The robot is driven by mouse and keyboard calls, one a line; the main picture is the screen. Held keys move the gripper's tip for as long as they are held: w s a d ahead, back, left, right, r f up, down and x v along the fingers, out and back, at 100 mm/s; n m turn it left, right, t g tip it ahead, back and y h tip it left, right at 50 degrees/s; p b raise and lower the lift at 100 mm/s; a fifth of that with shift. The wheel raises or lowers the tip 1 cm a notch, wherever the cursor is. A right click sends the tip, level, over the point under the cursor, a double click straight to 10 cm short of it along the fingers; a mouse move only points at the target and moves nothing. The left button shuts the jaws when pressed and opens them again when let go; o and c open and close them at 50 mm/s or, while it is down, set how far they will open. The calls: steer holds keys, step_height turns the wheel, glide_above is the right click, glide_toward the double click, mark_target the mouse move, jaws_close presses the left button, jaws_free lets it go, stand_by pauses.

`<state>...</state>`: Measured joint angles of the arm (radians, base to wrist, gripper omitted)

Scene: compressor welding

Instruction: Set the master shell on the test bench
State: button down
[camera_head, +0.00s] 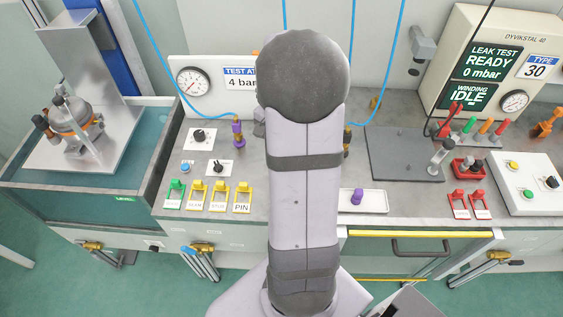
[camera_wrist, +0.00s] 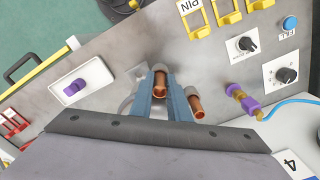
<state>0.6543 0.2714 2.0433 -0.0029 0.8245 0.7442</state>
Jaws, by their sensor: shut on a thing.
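My gripper (camera_wrist: 160,92) is shut, its blue-grey fingers around a grey part with copper stubs (camera_wrist: 196,105), which I take to be the master shell. Most of its body is hidden by the fingers and wrist. It is over the grey test bench (camera_wrist: 125,45); whether it touches the top cannot be told. In the head view my arm hides the gripper and nearly all of the held part. The bench top (camera_head: 255,198) shows on both sides of the arm. A silver shell with several stubs (camera_head: 75,120) sits on the metal carrier at the left tank.
A purple piece lies in a white tray (camera_head: 375,204) right of my arm. A purple-and-brass coupling (camera_head: 238,130) on a blue hose stands left. Knobs and yellow tags (camera_head: 218,194) line the bench's front left. A dark plate (camera_head: 400,150) lies farther right.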

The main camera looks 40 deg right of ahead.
steer(key=shift+f+p, duration=0.4)
steer(key=shift+f, duration=1.4)
steer(key=shift+f, duration=0.15)
steer(key=c, duration=1.7)
jaws_free()
step_height(320, 180, up, 12)
steer(key=shift+r+b, duration=0.1)
steer(key=shift+b, duration=0.8)
steer(key=s+a+f+n, duration=0.2)
steer(key=a+f+n, duration=0.1)
steer(key=a+n, duration=0.2)
steer(key=s+a+f+n, duration=0.2)
steer(key=a+n, duration=0.3)
steer(key=a, duration=0.4)
steer(key=s+a+f+n, duration=0.2)
steer(key=a+f+n, duration=0.2)
steer(key=a+n, duration=0.2)
steer(key=shift+s+a+f, duration=0.15)
steer(key=shift+a, duration=0.35)
steer(key=shift+s+a+f, duration=0.15)
steer(key=shift+a, duration=0.35)
